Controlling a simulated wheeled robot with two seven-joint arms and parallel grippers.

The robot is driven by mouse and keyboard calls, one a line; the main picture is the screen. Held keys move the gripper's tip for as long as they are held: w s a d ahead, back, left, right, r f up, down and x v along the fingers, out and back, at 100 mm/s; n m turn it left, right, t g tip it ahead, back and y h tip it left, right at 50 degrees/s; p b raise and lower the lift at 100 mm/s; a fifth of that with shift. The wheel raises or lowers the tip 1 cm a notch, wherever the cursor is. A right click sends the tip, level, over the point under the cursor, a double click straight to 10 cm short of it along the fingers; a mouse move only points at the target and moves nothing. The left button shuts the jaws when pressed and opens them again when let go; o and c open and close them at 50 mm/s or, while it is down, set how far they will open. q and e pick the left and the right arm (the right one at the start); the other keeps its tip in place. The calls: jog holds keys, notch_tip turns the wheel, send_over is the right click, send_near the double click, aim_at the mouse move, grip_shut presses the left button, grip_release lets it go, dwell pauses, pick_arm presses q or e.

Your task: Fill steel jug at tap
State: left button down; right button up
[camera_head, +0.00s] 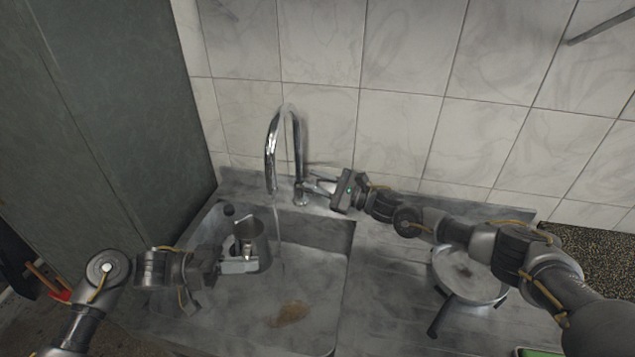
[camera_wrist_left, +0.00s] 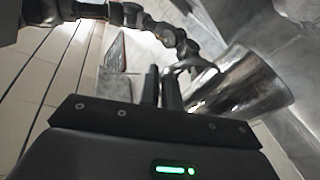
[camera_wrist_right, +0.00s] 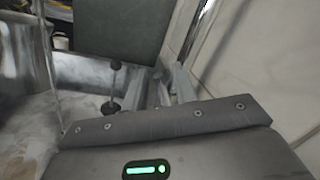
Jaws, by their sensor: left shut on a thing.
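The steel jug (camera_head: 247,246) is held upright over the left part of the sink. My left gripper (camera_head: 238,266) is shut on it, seemingly at its handle. In the left wrist view the jug (camera_wrist_left: 240,88) lies just right of the close-set fingers (camera_wrist_left: 161,88). The chrome tap (camera_head: 270,152) stands behind the sink, its spout curving down. A thin stream of water (camera_head: 278,232) falls from it, appearing just right of the jug. My right gripper (camera_head: 322,186) is at the tap's base by its lever; whether its fingers grip the lever is unclear.
The stone sink (camera_head: 345,262) has a brown stain (camera_head: 288,313) on its floor. A round metal pan (camera_head: 466,276) with a dark handle sits on the right counter, under my right arm. A tiled wall (camera_head: 410,130) rises behind, and a dark cabinet side (camera_head: 110,110) stands left.

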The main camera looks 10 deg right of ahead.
jog(key=v, duration=1.2)
pick_arm(q)
jog(key=shift+r, duration=0.1)
jog(key=shift+w+d, duration=0.15)
jog(key=shift+d, duration=0.2)
jog(key=w+d, duration=0.3)
jog(key=d, duration=0.2)
jog(key=shift+w+d, duration=0.3)
pick_arm(e)
jog(key=shift+a, duration=0.15)
pick_arm(q)
jog(key=shift+s+a, duration=0.1)
dwell(1.1)
